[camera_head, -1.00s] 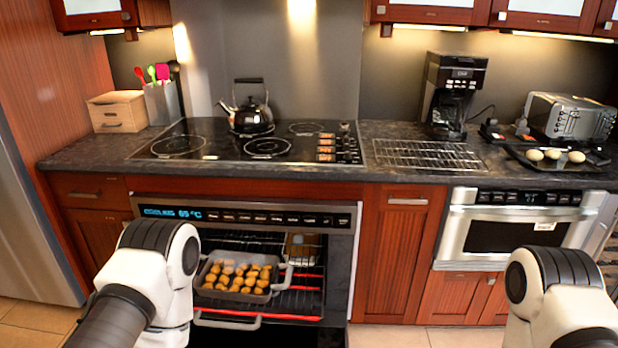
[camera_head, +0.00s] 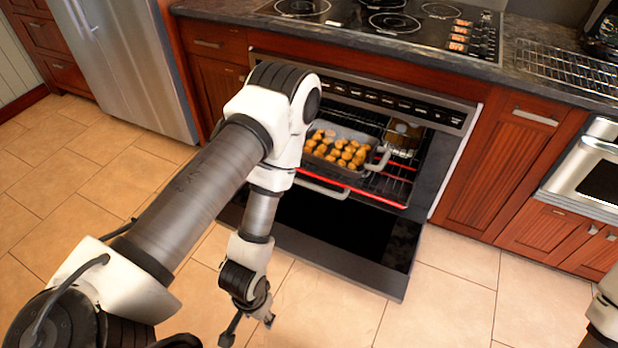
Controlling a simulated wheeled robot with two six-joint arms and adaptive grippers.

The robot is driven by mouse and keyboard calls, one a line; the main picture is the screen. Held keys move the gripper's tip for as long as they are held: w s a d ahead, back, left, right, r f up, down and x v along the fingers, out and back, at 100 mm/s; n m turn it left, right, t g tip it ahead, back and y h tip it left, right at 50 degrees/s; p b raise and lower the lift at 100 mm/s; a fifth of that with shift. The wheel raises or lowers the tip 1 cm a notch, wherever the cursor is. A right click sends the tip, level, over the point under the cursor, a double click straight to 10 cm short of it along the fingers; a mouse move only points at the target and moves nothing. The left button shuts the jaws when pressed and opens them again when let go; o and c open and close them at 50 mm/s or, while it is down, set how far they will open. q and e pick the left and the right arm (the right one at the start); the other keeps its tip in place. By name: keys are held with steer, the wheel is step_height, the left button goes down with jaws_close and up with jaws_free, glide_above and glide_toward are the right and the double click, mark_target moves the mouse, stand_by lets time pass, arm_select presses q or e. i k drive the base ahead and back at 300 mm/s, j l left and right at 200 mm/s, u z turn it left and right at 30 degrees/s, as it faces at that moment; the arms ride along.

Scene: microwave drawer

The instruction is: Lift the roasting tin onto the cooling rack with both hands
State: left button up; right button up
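The roasting tin (camera_head: 335,167) is grey and full of small golden-brown round pieces. It sits on a rack inside the open oven, with a light handle at its right end. My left arm hides its left end. The cooling rack (camera_head: 568,70) is a wire grid on the counter at the upper right, cut by the picture's edge, with nothing seen on it. My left gripper (camera_head: 248,326) hangs low in front of the oven, apart from the tin; its fingers are small and dark, so its opening is unclear. Only a piece of my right arm shows at the right edge; its gripper is out of view.
The oven door (camera_head: 330,240) is folded down in front of the oven. A black cooktop (camera_head: 400,18) lies above, and a steel appliance (camera_head: 590,170) is at the right. The tiled floor is clear.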

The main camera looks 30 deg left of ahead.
mark_target(578, 68)
steer(key=i+j, duration=0.25)
steer(key=j, duration=0.15)
steer(key=i+j, duration=0.25)
steer(key=j, duration=0.2)
steer(key=i+j, duration=0.2)
steer(key=j, duration=0.2)
steer(key=i+j+u, duration=0.1)
steer(key=i+j, duration=0.15)
steer(key=j, duration=0.15)
